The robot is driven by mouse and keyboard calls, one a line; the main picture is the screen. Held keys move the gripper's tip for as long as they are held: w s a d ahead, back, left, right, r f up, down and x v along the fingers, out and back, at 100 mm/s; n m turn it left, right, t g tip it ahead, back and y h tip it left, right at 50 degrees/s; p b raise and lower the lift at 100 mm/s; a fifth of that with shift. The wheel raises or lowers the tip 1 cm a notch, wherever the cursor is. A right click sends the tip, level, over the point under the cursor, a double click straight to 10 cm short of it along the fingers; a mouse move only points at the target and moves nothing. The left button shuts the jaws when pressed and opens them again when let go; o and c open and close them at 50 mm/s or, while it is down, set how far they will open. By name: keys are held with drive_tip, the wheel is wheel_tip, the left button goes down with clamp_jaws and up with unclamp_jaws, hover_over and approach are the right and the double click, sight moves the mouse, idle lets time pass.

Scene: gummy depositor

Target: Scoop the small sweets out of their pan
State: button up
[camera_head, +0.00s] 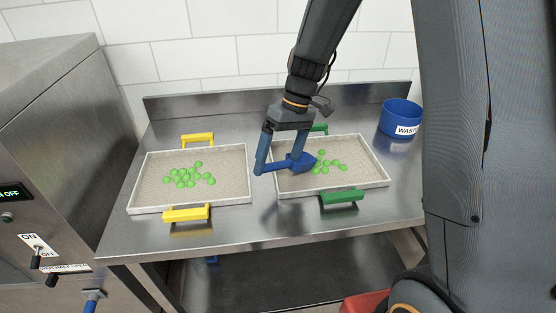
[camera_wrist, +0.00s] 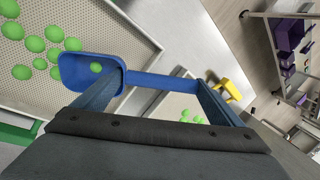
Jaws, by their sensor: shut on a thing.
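My gripper (camera_head: 281,163) is shut on a blue scoop (camera_head: 292,164), its two fingers apart with the scoop's handle (camera_wrist: 165,81) spanning between them. The scoop's bowl is at the left part of the right pan, beside the green sweets (camera_head: 327,164). In the wrist view one green sweet (camera_wrist: 96,67) shows inside the bowl; other sweets (camera_wrist: 36,44) lie on the pan floor beside it. The right pan (camera_head: 361,182) has green handles. The left pan (camera_head: 146,204) has yellow handles and holds a cluster of green sweets (camera_head: 186,177).
Both pans stand on a steel table (camera_head: 262,225) with a raised back edge. A blue bin labelled WASTE (camera_head: 401,115) stands at the back right. A steel machine (camera_head: 48,140) with switches is at the left. A bare strip separates the pans.

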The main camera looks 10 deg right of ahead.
drive_tip(key=shift+r+p, duration=2.1)
drive_tip(key=shift+r, duration=1)
drive_tip(key=shift+f, duration=0.1)
drive_tip(key=o, duration=0.9)
drive_tip(key=c, duration=0.9)
